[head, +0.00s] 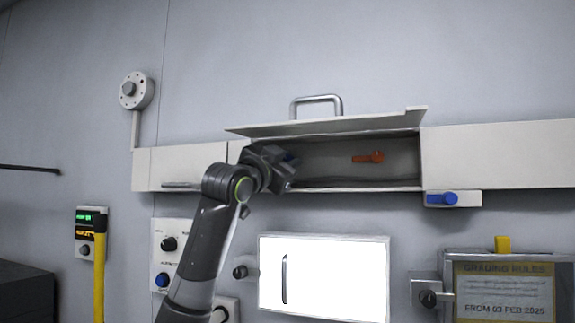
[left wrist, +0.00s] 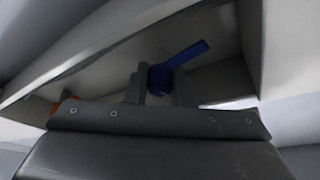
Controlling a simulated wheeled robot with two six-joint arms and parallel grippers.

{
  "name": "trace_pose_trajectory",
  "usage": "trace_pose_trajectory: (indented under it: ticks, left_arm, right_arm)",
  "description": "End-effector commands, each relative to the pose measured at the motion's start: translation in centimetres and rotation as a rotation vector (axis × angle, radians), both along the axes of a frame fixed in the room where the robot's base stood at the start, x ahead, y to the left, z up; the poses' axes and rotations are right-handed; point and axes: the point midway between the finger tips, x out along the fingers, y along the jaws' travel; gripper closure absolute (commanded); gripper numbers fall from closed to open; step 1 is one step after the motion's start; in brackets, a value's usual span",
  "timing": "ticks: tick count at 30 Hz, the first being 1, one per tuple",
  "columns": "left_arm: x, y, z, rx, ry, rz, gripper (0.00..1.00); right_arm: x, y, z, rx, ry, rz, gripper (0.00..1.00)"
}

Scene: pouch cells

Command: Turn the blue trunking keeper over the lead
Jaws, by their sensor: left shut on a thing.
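The open trunking (head: 330,184) runs along the wall with its lid (head: 330,124) raised. My left gripper (head: 284,163) is at the left end of the opening. In the left wrist view my left gripper (left wrist: 161,88) is shut on the hub of the blue keeper (left wrist: 188,54). The keeper's lever points up and right there. In the head view only a small blue part of this keeper (head: 291,157) shows beside the gripper. I cannot make out the lead in either view. My right gripper is not in view.
An orange keeper (head: 370,157) sits inside the trunking, and it shows at the left in the wrist view (left wrist: 62,103). Another blue lever (head: 441,198) is on a block below the trunking's right part. A bright panel (head: 335,275) and a rules sign (head: 503,292) are lower down.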

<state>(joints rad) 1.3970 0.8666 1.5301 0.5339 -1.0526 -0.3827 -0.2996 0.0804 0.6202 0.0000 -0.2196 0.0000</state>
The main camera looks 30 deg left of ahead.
Motion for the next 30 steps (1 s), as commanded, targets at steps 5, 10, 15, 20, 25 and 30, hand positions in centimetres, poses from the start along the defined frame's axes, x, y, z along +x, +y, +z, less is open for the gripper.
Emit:
trace_pose_trajectory:
  ticks: [5, 10, 15, 20, 25, 30]
  left_arm:
    - [0.1, -0.1, -0.6, -0.135, -0.03, -0.001, 1.0]
    - [0.1, -0.1, -0.7, -0.292, -0.067, -0.003, 1.0]
    - [0.1, -0.1, -0.6, -0.45, -0.104, -0.002, 1.0]
    - [0.1, -0.1, -0.6, -0.597, -0.14, -0.002, 1.0]
    - [0.1, -0.1, -0.6, -0.755, -0.175, 0.0, 1.0]
    - [0.1, -0.1, -0.5, -0.911, -0.213, 0.0, 1.0]
  right_arm:
    - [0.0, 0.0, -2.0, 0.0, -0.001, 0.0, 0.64]
    - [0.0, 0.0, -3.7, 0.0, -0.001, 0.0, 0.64]
    - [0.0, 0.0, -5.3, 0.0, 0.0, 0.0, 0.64]
    - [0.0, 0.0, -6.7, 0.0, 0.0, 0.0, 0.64]
    - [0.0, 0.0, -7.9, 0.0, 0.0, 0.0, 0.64]
    - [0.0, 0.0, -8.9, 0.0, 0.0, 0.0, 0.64]
